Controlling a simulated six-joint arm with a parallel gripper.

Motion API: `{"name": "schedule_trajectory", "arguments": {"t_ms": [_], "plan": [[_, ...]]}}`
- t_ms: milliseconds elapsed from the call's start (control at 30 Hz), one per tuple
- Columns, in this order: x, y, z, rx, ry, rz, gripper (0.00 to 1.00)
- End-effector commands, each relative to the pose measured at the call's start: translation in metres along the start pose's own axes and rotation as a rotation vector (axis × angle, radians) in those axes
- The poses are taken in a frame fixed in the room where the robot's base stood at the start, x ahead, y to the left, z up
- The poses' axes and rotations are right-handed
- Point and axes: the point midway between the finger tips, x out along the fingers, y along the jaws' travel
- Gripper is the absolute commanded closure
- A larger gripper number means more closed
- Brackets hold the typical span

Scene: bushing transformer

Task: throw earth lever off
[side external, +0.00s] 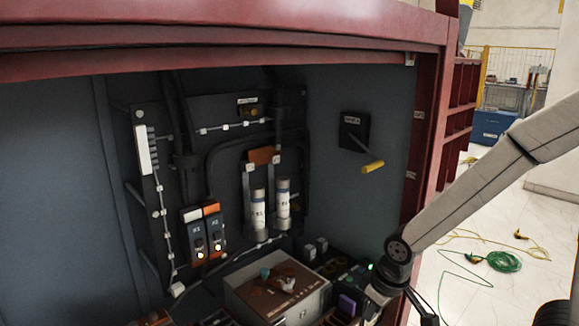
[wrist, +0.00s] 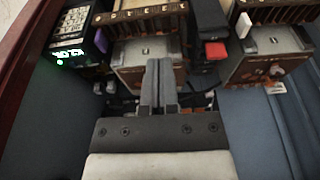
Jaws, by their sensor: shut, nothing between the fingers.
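The earth lever (side external: 373,166) is a dark arm with a yellow grip on a small black labelled box (side external: 354,130), high on the right inner wall of the cabinet. It slants down to the right. My gripper (wrist: 160,85) is shut and empty in the wrist view, its two grey fingers together. In the side external view my wrist is at the cabinet's lower right, well below the lever and apart from it; the fingertips there are hard to make out. The lever does not show clearly in the wrist view.
A grey box with a brown top (side external: 278,291) stands on the cabinet floor. Two white cylindrical fuses (side external: 258,213) and two small switches (side external: 193,232) are on the back panel. A red frame post (side external: 432,150) edges the opening. The wrist view shows a green lit display (wrist: 70,52).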

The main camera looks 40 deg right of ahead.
Motion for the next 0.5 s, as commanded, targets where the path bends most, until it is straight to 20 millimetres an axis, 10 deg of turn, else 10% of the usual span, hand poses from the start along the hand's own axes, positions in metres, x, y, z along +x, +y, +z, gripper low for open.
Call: {"name": "schedule_trajectory", "arguments": {"t_ms": [200,400,500], "plan": [[0.0000,0.0000,0.0000,0.000,0.000,0.000,1.00],[0.0003,0.0017,-0.0029,-0.025,-0.009,0.007,0.36],[0.0013,0.0057,-0.0077,-0.077,-0.031,0.024,0.33]]}}
